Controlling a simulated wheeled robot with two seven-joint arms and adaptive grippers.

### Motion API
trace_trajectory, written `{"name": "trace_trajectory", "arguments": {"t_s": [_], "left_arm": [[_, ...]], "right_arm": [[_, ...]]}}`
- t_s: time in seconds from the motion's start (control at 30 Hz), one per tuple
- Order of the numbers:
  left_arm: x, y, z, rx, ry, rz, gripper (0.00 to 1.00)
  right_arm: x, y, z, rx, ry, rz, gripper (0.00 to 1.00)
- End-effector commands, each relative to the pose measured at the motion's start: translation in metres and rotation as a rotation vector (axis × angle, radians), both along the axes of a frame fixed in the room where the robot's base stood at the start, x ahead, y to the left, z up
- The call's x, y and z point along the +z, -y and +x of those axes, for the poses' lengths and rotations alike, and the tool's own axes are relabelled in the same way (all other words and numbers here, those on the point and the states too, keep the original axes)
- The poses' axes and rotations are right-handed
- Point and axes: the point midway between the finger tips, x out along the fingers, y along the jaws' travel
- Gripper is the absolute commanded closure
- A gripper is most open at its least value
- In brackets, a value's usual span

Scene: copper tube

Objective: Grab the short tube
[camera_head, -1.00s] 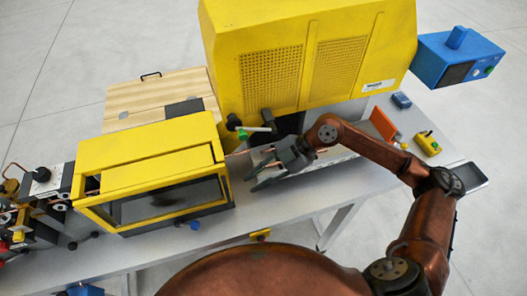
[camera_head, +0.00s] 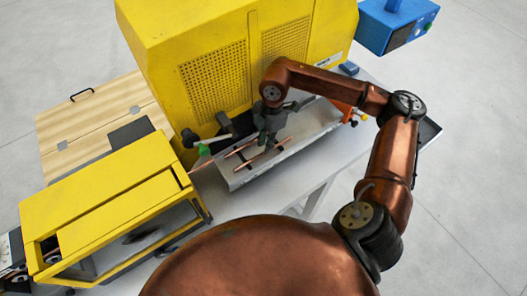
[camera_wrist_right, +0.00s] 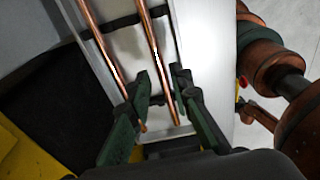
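Two thin copper tubes lie side by side on a pale metal tray (camera_head: 308,126) in front of the big yellow machine. In the right wrist view, the left tube (camera_wrist_right: 102,43) and the right tube (camera_wrist_right: 157,58) both run out of the top edge, so I cannot tell which is shorter. My right gripper (camera_head: 268,146) points down over the tray. In the wrist view it (camera_wrist_right: 161,74) is open, with the right tube running between its fingers, apparently not clamped. My left gripper is not in view.
The yellow machine (camera_head: 240,50) stands close behind the tray. A yellow framed box (camera_head: 110,205) is at the left, with a copper rod (camera_head: 203,164) near its corner. A black lever with a green part (camera_head: 204,150) juts out nearby. A blue box (camera_head: 395,25) is at the right.

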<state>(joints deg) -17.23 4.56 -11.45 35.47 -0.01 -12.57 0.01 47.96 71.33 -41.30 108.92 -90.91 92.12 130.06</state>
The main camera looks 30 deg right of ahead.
Motion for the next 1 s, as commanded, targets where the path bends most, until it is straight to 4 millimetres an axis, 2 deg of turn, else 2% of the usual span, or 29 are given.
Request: {"name": "trace_trajectory", "arguments": {"t_s": [0.07, 0.2, 0.3, 0.5, 0.8, 1.0], "left_arm": [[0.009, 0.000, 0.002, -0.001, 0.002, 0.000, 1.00], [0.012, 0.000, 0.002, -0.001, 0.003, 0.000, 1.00], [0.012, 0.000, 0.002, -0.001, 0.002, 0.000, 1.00], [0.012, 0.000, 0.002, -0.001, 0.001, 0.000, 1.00], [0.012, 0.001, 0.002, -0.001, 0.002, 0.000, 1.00], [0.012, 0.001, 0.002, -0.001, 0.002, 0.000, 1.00]], "right_arm": [[-0.010, -0.001, -0.001, 0.000, -0.004, 0.002, 0.81], [-0.028, -0.003, -0.001, -0.001, -0.002, 0.002, 0.81], [-0.033, -0.003, -0.001, -0.001, 0.000, 0.002, 0.81], [-0.034, -0.003, -0.001, -0.002, 0.001, 0.002, 0.81], [-0.034, -0.002, -0.001, -0.003, 0.000, 0.002, 1.00], [-0.034, -0.002, -0.001, -0.003, 0.000, 0.002, 1.00]]}}
